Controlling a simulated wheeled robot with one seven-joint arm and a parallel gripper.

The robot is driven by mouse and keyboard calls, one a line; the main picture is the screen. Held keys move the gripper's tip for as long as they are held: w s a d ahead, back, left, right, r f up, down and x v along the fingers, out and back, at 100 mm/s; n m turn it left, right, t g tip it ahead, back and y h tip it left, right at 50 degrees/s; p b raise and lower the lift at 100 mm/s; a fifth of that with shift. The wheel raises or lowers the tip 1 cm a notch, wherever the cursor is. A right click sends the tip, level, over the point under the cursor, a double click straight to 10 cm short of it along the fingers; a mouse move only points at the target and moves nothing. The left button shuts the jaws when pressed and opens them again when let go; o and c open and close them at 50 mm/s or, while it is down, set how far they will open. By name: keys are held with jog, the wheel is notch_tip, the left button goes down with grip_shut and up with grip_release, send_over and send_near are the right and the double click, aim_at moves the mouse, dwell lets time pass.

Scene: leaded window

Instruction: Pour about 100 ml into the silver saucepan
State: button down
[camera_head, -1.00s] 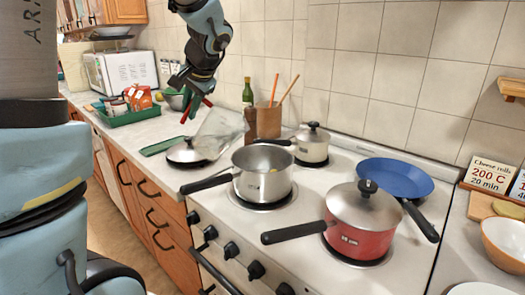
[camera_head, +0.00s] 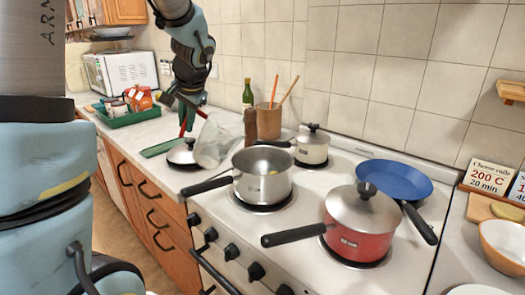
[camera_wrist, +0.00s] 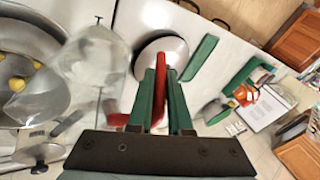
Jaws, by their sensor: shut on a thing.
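The silver saucepan (camera_head: 262,188) stands open on the front left burner, its black handle pointing left. In the wrist view the saucepan (camera_wrist: 42,108) is at the left, with small yellow pieces inside. My gripper (camera_head: 187,117) is shut on the red handle of a clear jug (camera_head: 212,145). The wrist view shows the jug (camera_wrist: 95,62) partly overlapping the saucepan's rim. I cannot make out the liquid level in the jug.
A pepper mill (camera_head: 250,127) and a utensil pot (camera_head: 268,122) stand behind.

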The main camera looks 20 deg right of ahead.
jog(key=shift+w+a+f+p, duration=0.15)
jog(key=shift+a+f+p, duration=0.15)
jog(key=shift+a+f, duration=0.05)
jog(key=f+p, duration=0.1)
jog(key=p, duration=0.1)
jog(key=a+f+g+h+p, duration=0.1)
jog(key=p, duration=0.2)
jog(key=shift+w+a+h, duration=0.15)
jog(key=shift+w+h, duration=0.15)
jog(key=shift+w, duration=0.1)
jog(key=shift+w+a+f+n+g+h+p, duration=0.3)
jog(key=shift+f+h+p, duration=0.35)
jog(key=shift+f, duration=0.6)
jog(key=shift+w+a+f+n+g+h+p, duration=0.15)
jog(key=shift+a+f+g+h+p, duration=0.2)
jog(key=shift+f+p, duration=0.7)
jog(key=shift+w+a+f+n+g+h+p, duration=0.25)
jog(key=shift+a+f+h+p, duration=0.25)
jog(key=shift+f, duration=0.95)
jog(key=shift+d+f, duration=0.1)
jog(key=shift+d, duration=0.05)
